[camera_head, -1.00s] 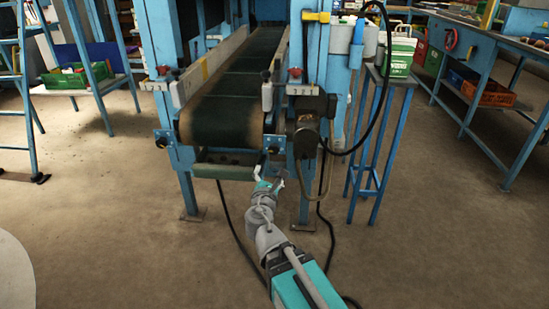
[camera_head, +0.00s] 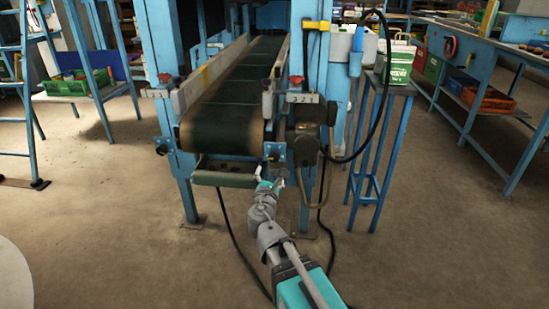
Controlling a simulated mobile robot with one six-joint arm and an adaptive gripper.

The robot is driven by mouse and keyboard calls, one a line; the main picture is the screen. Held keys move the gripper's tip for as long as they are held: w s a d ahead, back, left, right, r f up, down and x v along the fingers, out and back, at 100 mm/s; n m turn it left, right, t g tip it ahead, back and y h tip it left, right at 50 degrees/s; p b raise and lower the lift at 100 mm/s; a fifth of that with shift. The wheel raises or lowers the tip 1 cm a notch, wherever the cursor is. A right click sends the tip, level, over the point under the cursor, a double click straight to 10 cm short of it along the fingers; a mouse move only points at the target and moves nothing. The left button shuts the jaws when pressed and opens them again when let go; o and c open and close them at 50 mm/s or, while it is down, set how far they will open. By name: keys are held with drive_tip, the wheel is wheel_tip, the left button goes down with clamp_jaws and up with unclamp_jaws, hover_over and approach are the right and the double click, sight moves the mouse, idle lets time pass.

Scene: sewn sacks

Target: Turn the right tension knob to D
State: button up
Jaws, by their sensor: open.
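The conveyor (camera_head: 222,125) has a dark green belt and a blue frame. A small dark knob (camera_head: 274,156) sits on the blue bracket at the right of the belt's near end. I take it for the right tension knob; its pointer and letters are too small to read. A matching left knob (camera_head: 161,150) is on the other side. My gripper (camera_head: 270,178) is open and empty, just below the right knob. The fingers seem apart from the knob, though the exact gap cannot be told.
Red-topped knobs (camera_head: 296,80) with number plates sit higher on the frame. A dark motor housing (camera_head: 304,146) is right of my gripper, and a roller (camera_head: 224,179) is to its left. Black cables hang below. A blue stand (camera_head: 372,150) is at right.

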sight(274, 158)
drive_tip(key=w, duration=1)
drive_tip(key=shift+w+d, duration=0.2)
drive_tip(key=c, duration=1.2)
